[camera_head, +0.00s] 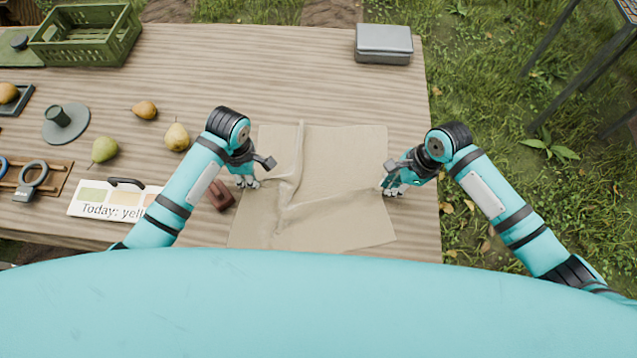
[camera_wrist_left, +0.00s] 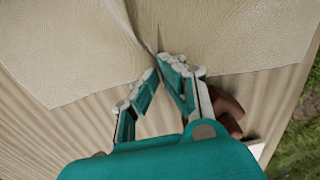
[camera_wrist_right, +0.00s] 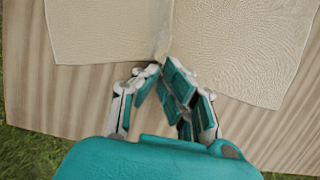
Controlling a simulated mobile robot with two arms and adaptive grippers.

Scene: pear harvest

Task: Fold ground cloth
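The beige ground cloth (camera_head: 345,170) lies mostly spread on the table, with a raised crease and wrinkles left of its middle. My left gripper (camera_head: 250,182) is at the cloth's left edge. In the left wrist view its fingertips (camera_wrist_left: 160,72) come together on a pinched ridge of cloth (camera_wrist_left: 95,50). My right gripper (camera_head: 390,188) is at the right edge. In the right wrist view its fingertips (camera_wrist_right: 160,69) close on a similar ridge of cloth (camera_wrist_right: 105,35). The cloth parts between the fingers are hidden.
A brown block (camera_head: 220,194) lies beside the cloth's left edge, close to my left gripper. Pears (camera_head: 177,137), a label card (camera_head: 110,200) and a green crate (camera_head: 87,36) are farther left. A grey case (camera_head: 384,43) stands at the back right. Table (camera_head: 280,70) behind the cloth is clear.

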